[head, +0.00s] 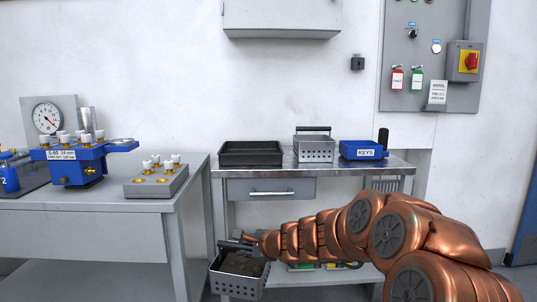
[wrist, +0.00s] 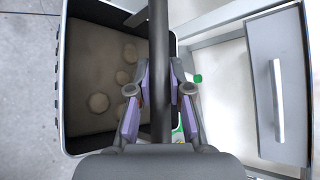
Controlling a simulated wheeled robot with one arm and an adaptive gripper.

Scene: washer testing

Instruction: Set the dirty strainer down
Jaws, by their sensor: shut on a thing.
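The dirty strainer (head: 238,285) is a grey perforated metal basket with a bar handle. It hangs from my gripper (head: 250,243), low in front of the steel table's left side. In the wrist view, my gripper (wrist: 160,95) is shut on the dark handle bar (wrist: 159,50). The strainer's rim (wrist: 64,100) shows there too, with murky brown content and several round pale lumps inside. A second, similar strainer (head: 314,154) stands upright on the steel table, and its inside is hidden.
The steel table (head: 290,168) also bears a black tray (head: 250,157), which looks empty, and a blue KEYS box (head: 363,151). Its drawer (head: 270,189) is shut. A grey bench (head: 100,201) with a blue gauge rig (head: 80,165) stands left. Bare tabletop between these things is narrow.

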